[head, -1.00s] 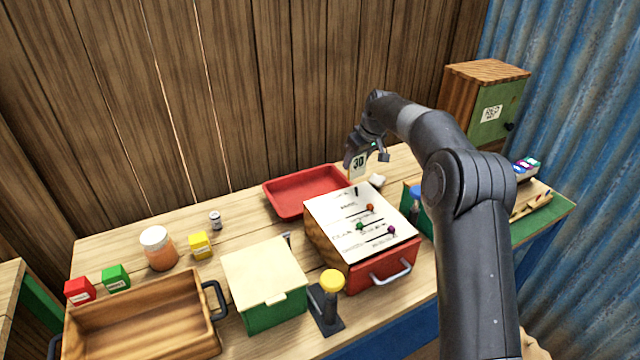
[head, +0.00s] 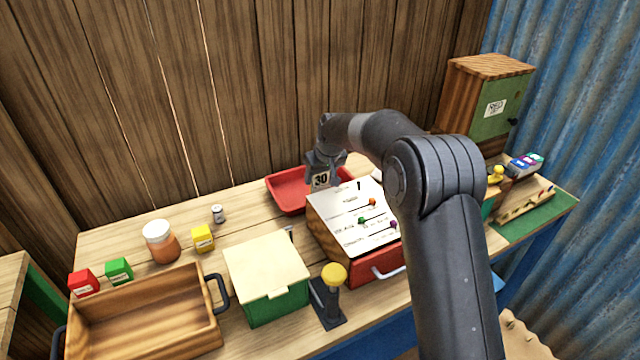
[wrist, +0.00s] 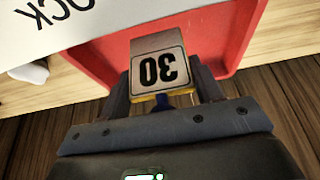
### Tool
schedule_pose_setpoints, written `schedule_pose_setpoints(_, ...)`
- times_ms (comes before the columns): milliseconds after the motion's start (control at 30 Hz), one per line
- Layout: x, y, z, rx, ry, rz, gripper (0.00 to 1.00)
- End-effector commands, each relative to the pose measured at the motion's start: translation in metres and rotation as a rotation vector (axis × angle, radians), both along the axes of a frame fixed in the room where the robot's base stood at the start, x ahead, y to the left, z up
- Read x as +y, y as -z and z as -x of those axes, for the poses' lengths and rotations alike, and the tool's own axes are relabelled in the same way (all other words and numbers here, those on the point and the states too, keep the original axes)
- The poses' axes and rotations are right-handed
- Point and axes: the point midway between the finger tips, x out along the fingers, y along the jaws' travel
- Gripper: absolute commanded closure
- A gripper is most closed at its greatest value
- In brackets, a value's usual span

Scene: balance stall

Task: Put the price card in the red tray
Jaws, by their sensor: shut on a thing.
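The price card (head: 320,180) is a small pale card marked 30. My gripper (head: 322,168) is shut on it. In the wrist view the card (wrist: 158,67) sits between the two fingers (wrist: 163,90), with its number upside down. The red tray (head: 286,194) lies at the back of the table, and it also shows behind the card in the wrist view (wrist: 110,55). The card is over the right part of the tray in the head view. My gripper and the card hide part of the tray. I cannot tell the card's exact height above it.
A wooden box with a white sloped top and colored sliders (head: 350,215) stands just in front of the tray. A green box with a cream lid (head: 266,265) is to its left. A wooden crate (head: 145,312) is at the front left.

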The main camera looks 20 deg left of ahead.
Motion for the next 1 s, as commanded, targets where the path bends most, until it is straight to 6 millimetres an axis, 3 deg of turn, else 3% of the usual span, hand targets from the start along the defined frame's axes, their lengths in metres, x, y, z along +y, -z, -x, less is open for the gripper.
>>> schedule_pose_setpoints(167, 0.000, 0.030, 0.000, 0.003, 0.000, 0.001, 0.62)
schedule_pose_setpoints(567, 0.000, 0.035, 0.000, 0.001, 0.000, 0.001, 0.62)
schedule_pose_setpoints(600, 0.000, 0.035, 0.000, 0.001, 0.000, 0.001, 0.37)
schedule_pose_setpoints(833, 0.000, 0.035, 0.000, 0.001, 0.000, 0.001, 0.19)
schedule_pose_setpoints(1000, 0.000, 0.035, 0.000, 0.001, 0.000, 0.001, 0.19)
